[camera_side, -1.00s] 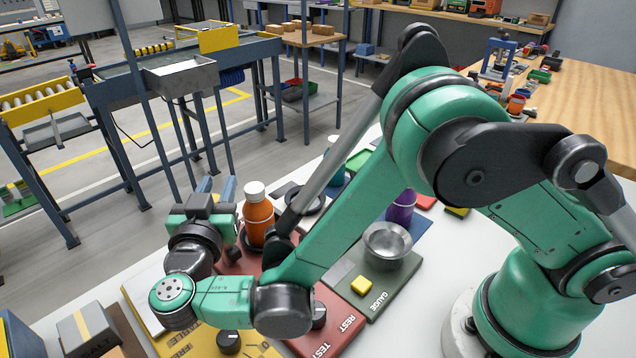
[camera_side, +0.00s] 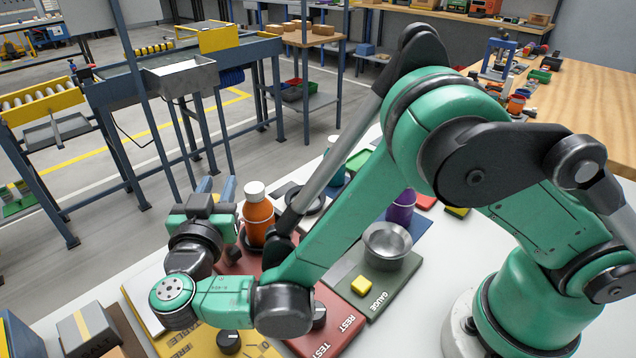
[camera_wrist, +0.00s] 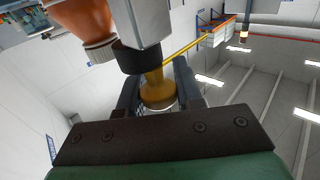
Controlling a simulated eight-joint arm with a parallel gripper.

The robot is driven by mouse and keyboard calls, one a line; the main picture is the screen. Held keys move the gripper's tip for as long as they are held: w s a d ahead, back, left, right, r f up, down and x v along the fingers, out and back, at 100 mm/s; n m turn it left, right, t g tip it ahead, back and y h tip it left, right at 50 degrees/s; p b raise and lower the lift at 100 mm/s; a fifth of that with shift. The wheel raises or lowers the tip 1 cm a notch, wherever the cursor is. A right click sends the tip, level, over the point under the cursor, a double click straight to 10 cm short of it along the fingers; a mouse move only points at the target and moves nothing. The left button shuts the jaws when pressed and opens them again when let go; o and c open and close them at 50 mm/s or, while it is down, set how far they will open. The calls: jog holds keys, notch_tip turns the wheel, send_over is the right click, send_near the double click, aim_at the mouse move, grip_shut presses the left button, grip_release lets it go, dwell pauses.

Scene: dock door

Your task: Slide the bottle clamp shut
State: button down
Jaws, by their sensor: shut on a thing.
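The orange bottle (camera_side: 258,222) with a white cap stands upright on the red panel (camera_side: 338,325) in the side view. Its orange body also shows at the top left of the wrist view (camera_wrist: 85,18). My gripper (camera_side: 215,188) is just left of the bottle in the side view. In the wrist view my gripper (camera_wrist: 158,88) is shut on a yellow-brown knob (camera_wrist: 156,84), which sits between the two dark fingers. A grey block and a dark round part (camera_wrist: 128,57) lie between the knob and the bottle. In the side view my gripper hides the knob, and I cannot tell the clamp's position.
A purple item (camera_side: 401,206) stands behind. A yellow panel (camera_side: 195,345) with a dark knob (camera_side: 229,342) and a box (camera_side: 88,328) are near the front left.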

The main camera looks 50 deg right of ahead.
jog(key=shift+d, duration=1.6)
jog(key=c, duration=0.6)
grip_release()
jog(key=shift+a, duration=0.1)
jog(key=v, duration=0.5)
jog(key=shift+s+a, duration=0.2)
jog(key=shift+s, duration=0.05)
